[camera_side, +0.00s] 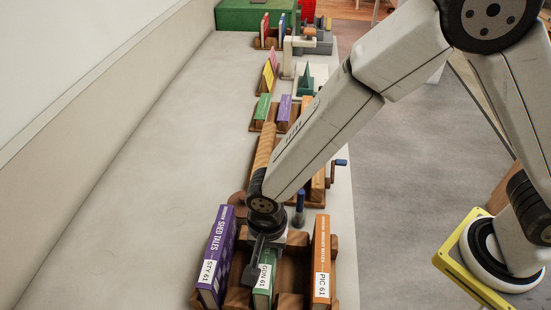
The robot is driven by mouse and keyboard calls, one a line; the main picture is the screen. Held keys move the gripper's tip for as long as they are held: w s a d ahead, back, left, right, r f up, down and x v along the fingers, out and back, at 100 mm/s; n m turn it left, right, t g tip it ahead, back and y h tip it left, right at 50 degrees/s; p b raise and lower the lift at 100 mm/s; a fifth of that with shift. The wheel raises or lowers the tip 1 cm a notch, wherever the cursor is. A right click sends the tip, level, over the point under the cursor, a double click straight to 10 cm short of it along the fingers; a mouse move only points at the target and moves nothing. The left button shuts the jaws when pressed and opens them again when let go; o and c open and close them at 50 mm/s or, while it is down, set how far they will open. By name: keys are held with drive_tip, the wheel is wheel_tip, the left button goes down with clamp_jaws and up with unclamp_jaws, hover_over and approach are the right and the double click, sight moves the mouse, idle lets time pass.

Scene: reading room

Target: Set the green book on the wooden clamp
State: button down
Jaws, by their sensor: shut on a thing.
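The green book (263,290) with a white label stands upright in a wooden rack (288,273) at the bottom of the view, between a purple and an orange book. My gripper (264,262) is over its top and shut on it; the fingertips are partly hidden. The wooden clamp (318,186), with a blue-handled crank at its right, is behind the rack and largely hidden by my arm.
The purple book (216,256) and orange book (321,258) stand close on either side. Farther back are racks with a small green book (263,107) and yellow book (268,73). A green box (242,14) is at the far end. The table's left side is clear.

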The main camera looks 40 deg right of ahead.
drive_tip(key=shift+r, duration=3.8)
drive_tip(key=shift+w+d+r, duration=0.1)
drive_tip(key=shift+w+d, duration=0.05)
drive_tip(key=shift+w, duration=0.4)
drive_tip(key=w+d+r, duration=0.2)
drive_tip(key=w+d, duration=0.9)
drive_tip(key=w, duration=0.1)
drive_tip(key=w+d+r, duration=0.3)
drive_tip(key=w+d, duration=0.8)
drive_tip(key=w, duration=0.1)
drive_tip(key=shift+w+d, duration=0.3)
drive_tip(key=shift+d, duration=0.1)
drive_tip(key=shift+f, duration=2.15)
